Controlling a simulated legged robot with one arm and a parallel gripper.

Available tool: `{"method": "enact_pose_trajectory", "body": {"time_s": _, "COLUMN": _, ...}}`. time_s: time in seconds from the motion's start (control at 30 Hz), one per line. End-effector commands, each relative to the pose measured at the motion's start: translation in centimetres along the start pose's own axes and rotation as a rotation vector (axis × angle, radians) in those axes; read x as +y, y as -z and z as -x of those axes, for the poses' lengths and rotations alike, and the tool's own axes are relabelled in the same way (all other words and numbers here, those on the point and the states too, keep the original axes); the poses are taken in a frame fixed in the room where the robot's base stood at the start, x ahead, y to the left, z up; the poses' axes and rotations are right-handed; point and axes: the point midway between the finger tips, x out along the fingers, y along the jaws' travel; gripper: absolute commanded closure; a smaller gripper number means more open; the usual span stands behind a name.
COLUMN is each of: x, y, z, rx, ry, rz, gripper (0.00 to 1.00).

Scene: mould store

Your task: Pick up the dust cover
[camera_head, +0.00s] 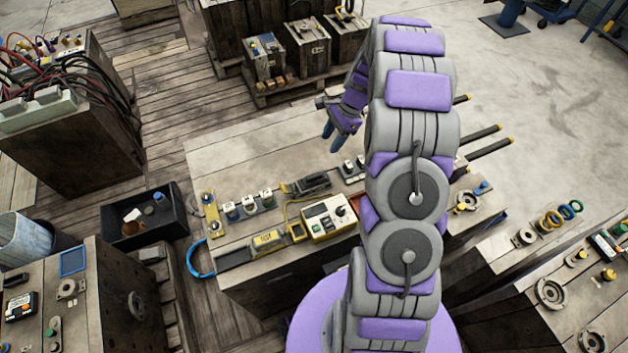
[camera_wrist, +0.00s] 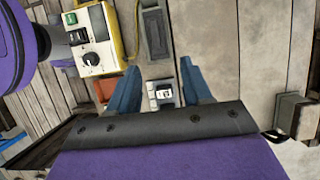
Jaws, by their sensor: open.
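My gripper (camera_head: 331,138) is above the workbench (camera_head: 215,155), its two blue fingers pointing down. In the wrist view my gripper (camera_wrist: 159,66) is open, with nothing held. A small white-and-grey switch block (camera_wrist: 162,93) shows between the fingers, below them. A dark grey oblong piece with a raised panel (camera_wrist: 156,32) lies just past the fingertips; it seems to be the dark piece (camera_head: 306,184) on the bench in the head view. I cannot tell for sure which piece is the dust cover. My arm hides part of the bench's right side.
A cream control box (camera_head: 327,216) with a knob and a yellow meter (camera_head: 267,241) sit near the bench's front edge. Small switch blocks (camera_head: 249,204) stand to their left. Black rods with yellow tips (camera_head: 483,133) stick out at right. The bench's back left is clear.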

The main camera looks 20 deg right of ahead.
Motion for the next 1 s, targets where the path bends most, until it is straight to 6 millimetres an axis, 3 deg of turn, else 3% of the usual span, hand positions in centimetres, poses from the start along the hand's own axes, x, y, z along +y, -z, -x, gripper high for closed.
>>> {"method": "enact_pose_trajectory", "body": {"time_s": 0.1, "x": 0.3, "y": -0.1, "z": -2.7, "rx": -0.004, "ry": -0.008, "rz": -0.001, "gripper": 0.51}}
{"method": "enact_pose_trajectory", "body": {"time_s": 0.4, "x": 0.2, "y": 0.1, "z": -8.3, "rx": -0.003, "ry": -0.003, "rz": 0.001, "gripper": 0.51}}
{"method": "enact_pose_trajectory", "body": {"time_s": 0.67, "x": 0.3, "y": 0.0, "z": -10.1, "rx": -0.002, "ry": -0.002, "rz": 0.001, "gripper": 0.51}}
{"method": "enact_pose_trajectory", "body": {"time_s": 1.0, "x": 1.0, "y": 0.2, "z": -14.6, "rx": -0.002, "ry": -0.004, "rz": 0.000, "gripper": 0.51}}
